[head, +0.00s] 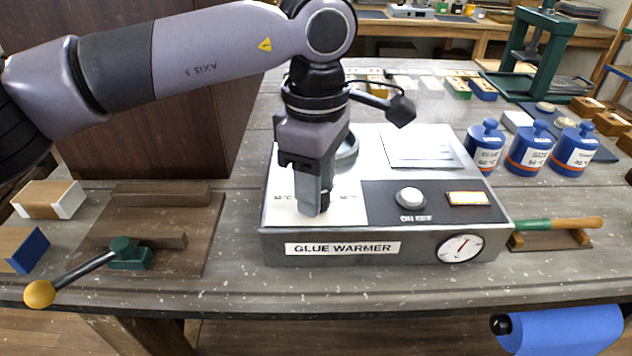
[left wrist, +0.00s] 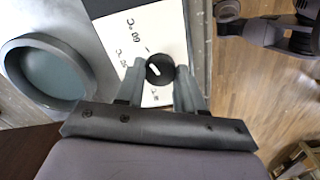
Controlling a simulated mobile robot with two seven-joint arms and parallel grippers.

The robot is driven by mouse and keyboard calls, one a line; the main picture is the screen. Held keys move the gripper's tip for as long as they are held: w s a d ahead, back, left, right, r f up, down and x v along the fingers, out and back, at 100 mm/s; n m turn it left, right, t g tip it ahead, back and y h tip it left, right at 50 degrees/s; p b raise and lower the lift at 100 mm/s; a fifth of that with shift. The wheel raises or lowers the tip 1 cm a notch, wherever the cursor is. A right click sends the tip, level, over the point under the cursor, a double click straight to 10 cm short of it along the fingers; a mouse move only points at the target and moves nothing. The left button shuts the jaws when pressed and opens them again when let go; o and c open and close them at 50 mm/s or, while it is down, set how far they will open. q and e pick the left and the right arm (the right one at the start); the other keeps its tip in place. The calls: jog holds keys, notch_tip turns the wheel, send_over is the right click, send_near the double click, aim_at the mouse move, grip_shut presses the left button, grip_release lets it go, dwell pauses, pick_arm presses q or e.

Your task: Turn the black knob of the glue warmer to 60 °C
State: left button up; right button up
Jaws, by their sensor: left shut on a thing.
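The glue warmer (head: 420,243) is a grey box on the bench with a white dial plate (head: 345,205) at its left front. My left gripper (head: 312,208) points down over this plate and is shut on the black knob (left wrist: 160,70). In the left wrist view one finger is on each side of the knob. A white line on the knob slants toward the upper left. A label reading 60 °C, upside down, is above the knob in that view; I cannot tell whether the line meets its mark. In the head view the gripper hides most of the knob.
The warmer also carries a round pot ring (left wrist: 45,72), a white on/off button (head: 410,196) and a gauge (head: 460,248). Blue glue pots (head: 530,150) stand at its right. A green clamp with a yellow-ended handle (head: 40,293) lies at left.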

pick_arm(q)
jog(key=shift+r, duration=0.1)
jog(key=o, duration=1)
jog(key=shift+o, duration=0.2)
jog(key=shift+r, duration=3.55)
